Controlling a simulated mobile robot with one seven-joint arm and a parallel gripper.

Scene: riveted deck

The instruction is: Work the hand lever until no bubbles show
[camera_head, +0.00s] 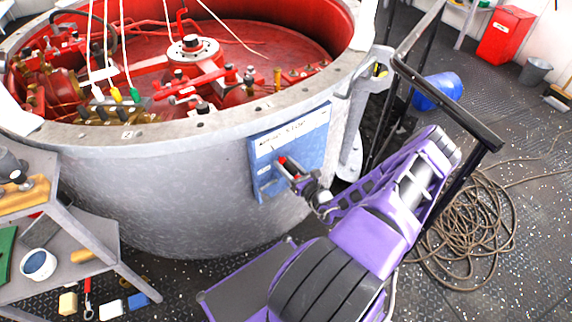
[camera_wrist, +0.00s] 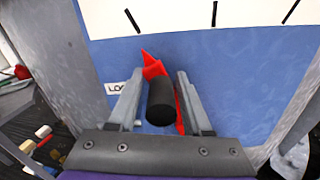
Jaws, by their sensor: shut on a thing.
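The hand lever shows in the wrist view as a black round grip (camera_wrist: 160,103) with a red pointed part (camera_wrist: 153,66) behind it. It stands out from a blue panel (camera_wrist: 240,75) with a white marked area along its top. My gripper (camera_wrist: 160,82) is shut on the lever, with one finger on each side of the black grip. In the head view, my gripper (camera_head: 291,172) is at the blue panel (camera_head: 318,133) on the outside of the grey drum, and a bit of red shows at its tip. I cannot make out any bubbles in either view.
The grey drum (camera_head: 170,185) has a red interior with valves and hoses. A grey stand (camera_head: 95,232) is at left, with small loose blocks on the floor below. A black rail (camera_head: 450,100) and a coiled rope (camera_head: 470,225) are at right. Open deck lies beyond.

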